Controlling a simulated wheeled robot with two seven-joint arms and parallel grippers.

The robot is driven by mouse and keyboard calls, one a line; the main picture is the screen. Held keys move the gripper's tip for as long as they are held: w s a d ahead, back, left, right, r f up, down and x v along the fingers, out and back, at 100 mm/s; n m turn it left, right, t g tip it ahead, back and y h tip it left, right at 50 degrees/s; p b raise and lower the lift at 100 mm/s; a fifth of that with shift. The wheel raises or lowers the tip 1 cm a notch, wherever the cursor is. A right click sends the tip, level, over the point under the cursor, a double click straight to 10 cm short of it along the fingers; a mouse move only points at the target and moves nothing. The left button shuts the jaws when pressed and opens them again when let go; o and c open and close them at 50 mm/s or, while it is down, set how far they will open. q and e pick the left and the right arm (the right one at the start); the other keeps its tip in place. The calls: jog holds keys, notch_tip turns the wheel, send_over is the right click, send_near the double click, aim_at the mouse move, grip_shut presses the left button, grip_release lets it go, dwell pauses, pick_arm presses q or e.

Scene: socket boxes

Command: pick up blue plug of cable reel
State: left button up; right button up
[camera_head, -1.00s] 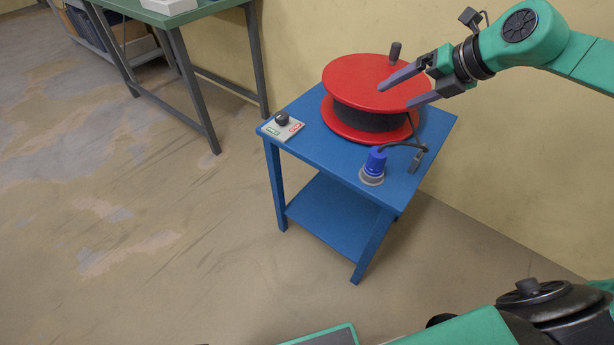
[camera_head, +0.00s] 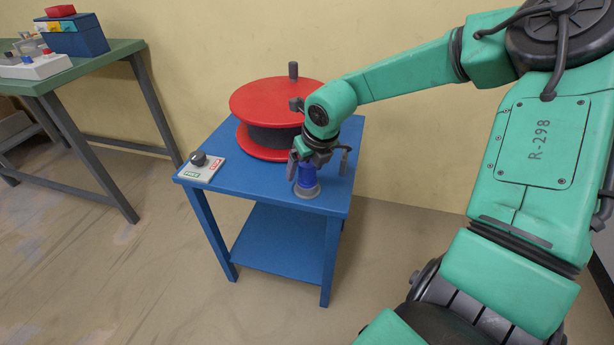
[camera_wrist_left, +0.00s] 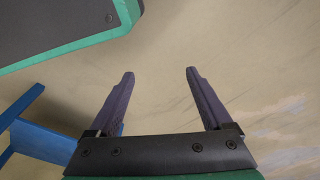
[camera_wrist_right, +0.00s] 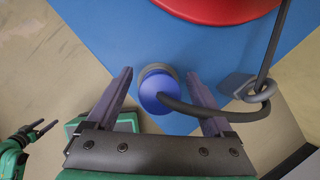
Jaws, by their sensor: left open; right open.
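The blue plug (camera_head: 306,175) stands upright in a round grey holder (camera_head: 306,191) near the front right corner of the blue table (camera_head: 230,180). The cable reel (camera_head: 262,95) with red discs is behind it. My right gripper (camera_head: 318,163) is open above the plug. In the right wrist view the plug (camera_wrist_right: 154,88) lies between the open fingers (camera_wrist_right: 160,88), nearer the left one, and its dark cable (camera_wrist_right: 222,113) runs right past the right finger. My left gripper (camera_wrist_left: 160,80) is open and empty over the floor, outside the head view.
A control panel (camera_head: 202,168) with a dark knob and green and red labels sits at the table's left corner. A grey clip (camera_wrist_right: 237,84) lies beside the cable. A green workbench (camera_head: 90,60) with boxes stands left. A wall is behind the table.

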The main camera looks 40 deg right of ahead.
jog(key=shift+w+f, duration=0.2)
jog(key=shift+f, duration=0.25)
jog(key=shift+r, duration=0.1)
grip_shut()
